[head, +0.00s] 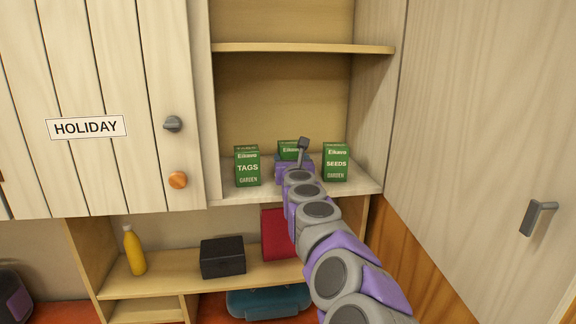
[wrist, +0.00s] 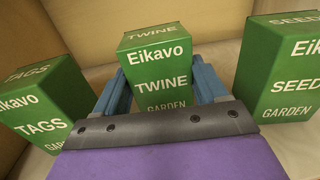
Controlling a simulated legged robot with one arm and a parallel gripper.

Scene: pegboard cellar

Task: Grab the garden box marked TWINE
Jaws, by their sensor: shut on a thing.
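The green TWINE box (wrist: 160,72) stands between the two blue fingers of my gripper (wrist: 162,92) in the wrist view. The fingers are shut on its sides. In the head view only the top part of this box (head: 289,148) shows, behind my gripper (head: 294,160), and my arm hides the rest. The green TAGS box (head: 247,167) stands to the left and the green SEEDS box (head: 335,163) to the right. Both also show in the wrist view, TAGS (wrist: 40,105) at the left and SEEDS (wrist: 283,70) at the right, apart from the TWINE box.
The boxes are on a cupboard shelf (head: 222,192) with another shelf (head: 300,48) above. A HOLIDAY door (head: 100,80) is at the left. Below are a yellow bottle (head: 134,252), a black box (head: 222,258), a red object (head: 275,235) and a teal case (head: 268,301).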

